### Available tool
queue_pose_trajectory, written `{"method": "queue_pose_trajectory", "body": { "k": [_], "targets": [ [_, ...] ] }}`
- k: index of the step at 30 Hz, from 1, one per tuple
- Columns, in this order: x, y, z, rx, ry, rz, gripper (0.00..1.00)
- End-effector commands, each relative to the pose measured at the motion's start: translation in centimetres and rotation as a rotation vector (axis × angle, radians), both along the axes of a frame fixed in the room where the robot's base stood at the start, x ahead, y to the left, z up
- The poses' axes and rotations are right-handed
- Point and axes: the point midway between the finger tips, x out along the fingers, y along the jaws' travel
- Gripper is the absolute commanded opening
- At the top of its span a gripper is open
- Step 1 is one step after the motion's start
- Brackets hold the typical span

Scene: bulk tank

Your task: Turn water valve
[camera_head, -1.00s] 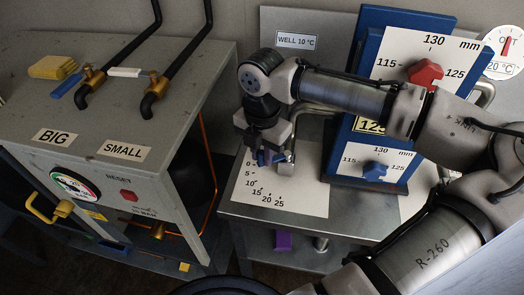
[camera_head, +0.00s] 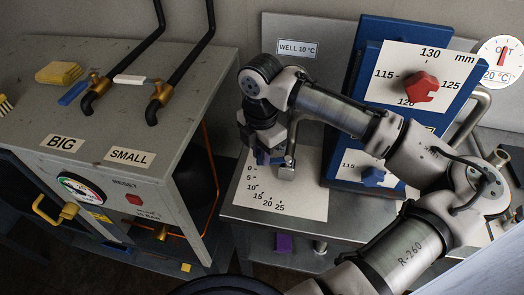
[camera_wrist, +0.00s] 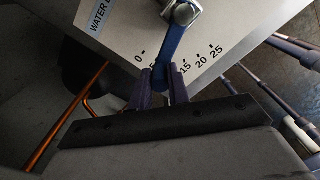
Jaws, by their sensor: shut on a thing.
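The water valve is a small metal tap with a blue lever (camera_wrist: 171,45) over a white scale plate (camera_head: 300,192) marked 0 to 25. In the wrist view the lever runs down from the round metal tap head (camera_wrist: 184,13) between the fingers of my gripper (camera_wrist: 159,72). My gripper is shut on the lever. The lever's end lies between the 5 and 15 marks, and the 10 mark is hidden. In the head view my gripper (camera_head: 268,158) is at the plate's upper left, beside the metal spout (camera_head: 287,171), and hides most of the lever.
A blue stand with a red knob (camera_head: 420,87) and a lower blue knob (camera_head: 373,178) rises right of the plate, behind my arm. A grey bench (camera_head: 35,80) on the left carries black pipes with brass taps and a yellow sponge (camera_head: 60,73). A gap separates bench and table.

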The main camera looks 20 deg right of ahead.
Motion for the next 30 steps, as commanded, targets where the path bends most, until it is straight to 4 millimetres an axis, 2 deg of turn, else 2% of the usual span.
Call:
{"method": "queue_pose_trajectory", "body": {
  "k": [11, 12, 17, 26, 30],
  "targets": [
    [0.2, -0.1, 0.1, -0.001, -0.003, -0.021, 0.00],
    [0.2, -0.1, 0.1, -0.001, -0.003, -0.021, 0.20],
    [0.2, -0.1, 0.0, -0.001, -0.001, -0.020, 0.40],
    [0.1, 0.0, 0.2, -0.001, -0.001, -0.020, 0.40],
    [0.2, 0.0, 1.4, -0.001, -0.003, -0.020, 0.40]
  ]
}}
